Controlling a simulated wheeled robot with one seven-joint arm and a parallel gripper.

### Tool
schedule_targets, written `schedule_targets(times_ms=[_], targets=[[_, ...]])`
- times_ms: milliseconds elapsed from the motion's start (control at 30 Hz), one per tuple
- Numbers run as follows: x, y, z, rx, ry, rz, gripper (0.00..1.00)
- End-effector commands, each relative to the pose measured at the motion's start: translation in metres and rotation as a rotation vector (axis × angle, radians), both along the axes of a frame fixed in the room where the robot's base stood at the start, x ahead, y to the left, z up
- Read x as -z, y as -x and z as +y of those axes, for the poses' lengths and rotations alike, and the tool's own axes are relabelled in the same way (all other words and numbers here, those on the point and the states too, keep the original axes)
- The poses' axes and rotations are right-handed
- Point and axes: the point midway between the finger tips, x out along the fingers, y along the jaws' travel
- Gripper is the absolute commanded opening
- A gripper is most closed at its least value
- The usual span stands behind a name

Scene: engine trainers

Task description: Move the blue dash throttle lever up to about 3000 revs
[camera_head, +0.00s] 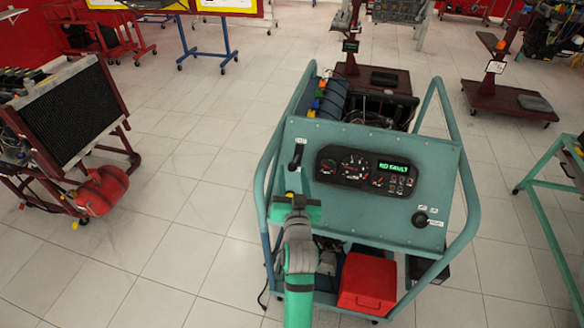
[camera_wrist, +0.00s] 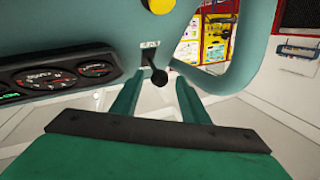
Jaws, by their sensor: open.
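The dash (camera_head: 400,150) is a blue-green panel on a tubular frame. The throttle lever (camera_head: 296,157) is a black lever with a dark knob, at the panel's left side by a small white label. My gripper (camera_head: 297,198) is just below it in the head view. In the wrist view the lever's round black knob (camera_wrist: 158,76) shows between and beyond the two green fingers (camera_wrist: 157,98), which are apart and empty. No contact with the knob is visible. How far the fingertips are from it is unclear.
A gauge cluster (camera_head: 365,172) with a green display reading "NO FAULT" is right of the lever; it is at left in the wrist view (camera_wrist: 60,78). Another black knob (camera_head: 421,218) is at lower right. The frame tube (camera_head: 265,180) runs close left. A red box (camera_head: 367,284) is below.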

Motion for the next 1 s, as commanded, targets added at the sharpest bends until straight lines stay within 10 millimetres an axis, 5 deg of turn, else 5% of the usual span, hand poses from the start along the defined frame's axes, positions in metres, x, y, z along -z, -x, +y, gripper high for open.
schedule_targets(times_ms=[233,633,800,1000], targets=[[0.0,-0.029,0.001,0.0,0.0,0.0,0.41],[0.0,-0.034,0.003,-0.001,0.0,0.001,0.41],[0.0,-0.034,0.004,-0.003,0.0,0.0,0.0],[-0.001,-0.035,0.007,-0.007,-0.001,0.003,0.0]])
